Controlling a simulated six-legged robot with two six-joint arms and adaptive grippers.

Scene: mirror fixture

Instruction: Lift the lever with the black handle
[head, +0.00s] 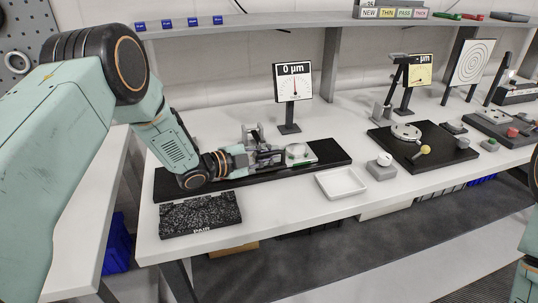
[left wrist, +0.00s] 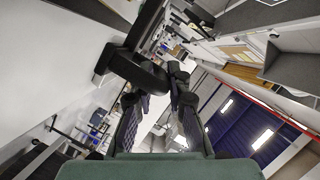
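My left gripper (head: 268,157) is low over a long black base plate (head: 330,152) on the bench, beside a small grey fixture (head: 252,134) and a pale round disc (head: 297,150). In the left wrist view its two fingers (left wrist: 163,92) stand apart with a visible gap. A dark bar with a thick black end (left wrist: 138,68), possibly the lever and its black handle, lies close to the left-hand fingertip; I cannot tell whether they touch. In the head view I cannot make out the lever clearly at my gripper. My right gripper is not in view.
A dial sign reading 0 µm (head: 293,82) stands behind the base plate. A dark speckled block (head: 200,214) lies at the bench's front left. A white tray (head: 341,182) and a grey button box (head: 381,167) are to the right, before another black plate (head: 443,151).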

